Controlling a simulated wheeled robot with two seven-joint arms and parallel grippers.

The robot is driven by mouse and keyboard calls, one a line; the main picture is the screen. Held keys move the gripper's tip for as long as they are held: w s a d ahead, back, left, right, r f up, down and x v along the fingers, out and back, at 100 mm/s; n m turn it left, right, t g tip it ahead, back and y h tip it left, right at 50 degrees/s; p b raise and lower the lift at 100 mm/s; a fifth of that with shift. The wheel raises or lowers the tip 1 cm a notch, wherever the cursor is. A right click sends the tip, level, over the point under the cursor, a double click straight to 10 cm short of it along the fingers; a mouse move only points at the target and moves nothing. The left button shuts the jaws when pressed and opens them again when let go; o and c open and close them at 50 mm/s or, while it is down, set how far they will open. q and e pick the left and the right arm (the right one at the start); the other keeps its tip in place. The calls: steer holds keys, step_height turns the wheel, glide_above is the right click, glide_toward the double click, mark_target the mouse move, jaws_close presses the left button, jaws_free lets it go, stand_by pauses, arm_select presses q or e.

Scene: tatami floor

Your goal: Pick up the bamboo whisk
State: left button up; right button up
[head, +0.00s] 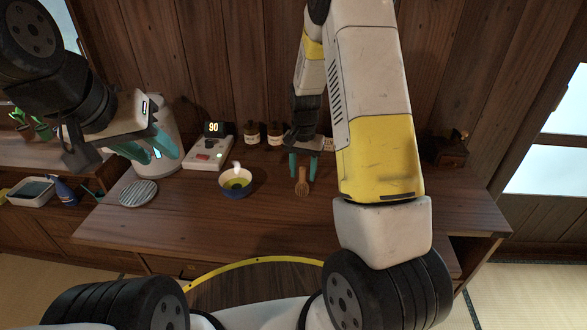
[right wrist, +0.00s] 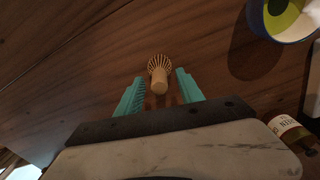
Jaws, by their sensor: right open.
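The bamboo whisk (head: 302,187) stands on the wooden table in the head view, tan with a handle and flared tines. In the right wrist view the whisk (right wrist: 159,70) lies between the finger tips, its handle towards the gripper. My right gripper (head: 303,167) is open, with its teal fingers on either side of the whisk; it also shows in the right wrist view (right wrist: 160,82). I cannot tell whether a finger touches the whisk. My left gripper (head: 152,152) is open and empty, above the table's left side.
A blue-and-white bowl (head: 234,190) with greenish contents stands left of the whisk. A striped round dish (head: 138,194), a white device reading 90 (head: 207,152) and brown bottles (head: 252,134) are further left and back. A dark wooden box (head: 450,150) stands at the right. The table front is clear.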

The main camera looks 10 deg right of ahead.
steer(key=shift+f, duration=0.2)
jaws_close()
steer(key=shift+r, duration=0.15)
steer(key=shift+r, duration=0.65)
step_height(320, 180, up, 2)
steer(key=shift+r, duration=0.2)
steer(key=s+a+r, duration=0.1)
steer(key=s+a, duration=0.3)
steer(key=s, duration=1.1)
steer(key=shift+s+a, duration=0.2)
steer(key=shift+s, duration=0.05)
